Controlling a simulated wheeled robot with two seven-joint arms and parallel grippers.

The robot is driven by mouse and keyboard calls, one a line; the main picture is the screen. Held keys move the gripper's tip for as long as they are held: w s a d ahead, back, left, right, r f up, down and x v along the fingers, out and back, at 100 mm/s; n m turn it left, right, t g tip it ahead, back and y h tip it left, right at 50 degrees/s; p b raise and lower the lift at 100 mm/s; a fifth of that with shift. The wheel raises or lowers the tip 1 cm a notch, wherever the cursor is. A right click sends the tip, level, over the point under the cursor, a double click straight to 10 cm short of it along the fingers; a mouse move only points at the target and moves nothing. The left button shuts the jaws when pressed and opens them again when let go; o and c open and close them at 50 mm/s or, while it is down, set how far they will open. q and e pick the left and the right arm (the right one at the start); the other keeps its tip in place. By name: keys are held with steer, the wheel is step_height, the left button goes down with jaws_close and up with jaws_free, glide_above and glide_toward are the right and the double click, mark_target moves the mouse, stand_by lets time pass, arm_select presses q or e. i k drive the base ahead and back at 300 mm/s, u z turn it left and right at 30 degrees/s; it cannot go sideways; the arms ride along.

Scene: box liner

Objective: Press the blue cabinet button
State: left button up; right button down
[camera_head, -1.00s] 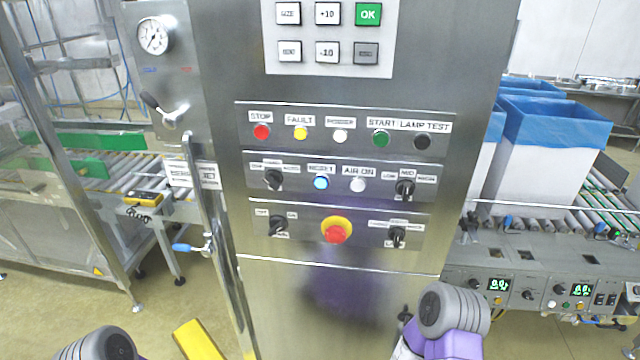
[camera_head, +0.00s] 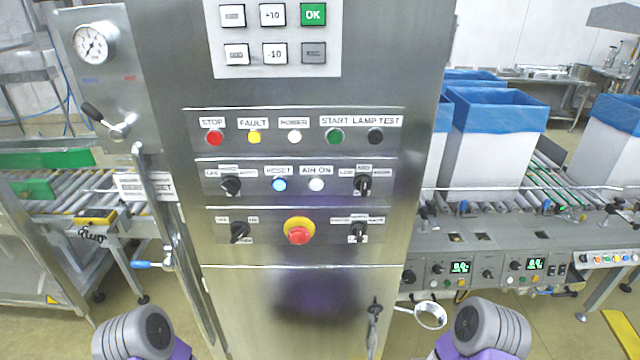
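The steel cabinet (camera_head: 300,90) stands straight in front of me. Its blue button (camera_head: 279,184), lit and labelled RESET, sits in the middle row of controls. A dark selector knob (camera_head: 230,186) is to its left and a white AIR ON button (camera_head: 316,184) is to its right. Nothing touches or covers the blue button. Parts of my two arms show at the bottom left and bottom right, well below the controls. Neither of my grippers is in view.
A red emergency stop (camera_head: 299,232) on a yellow ring sits below the blue button. A pipe with a blue-handled valve (camera_head: 155,264) runs down the cabinet's left side. A round metal ring (camera_head: 430,315) sticks out at lower right. Roller conveyors flank the cabinet.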

mark_target(279, 184)
steer(key=k, duration=0.65)
steer(key=u, duration=1.05)
steer(key=i, duration=0.5)
steer(key=z, duration=0.05)
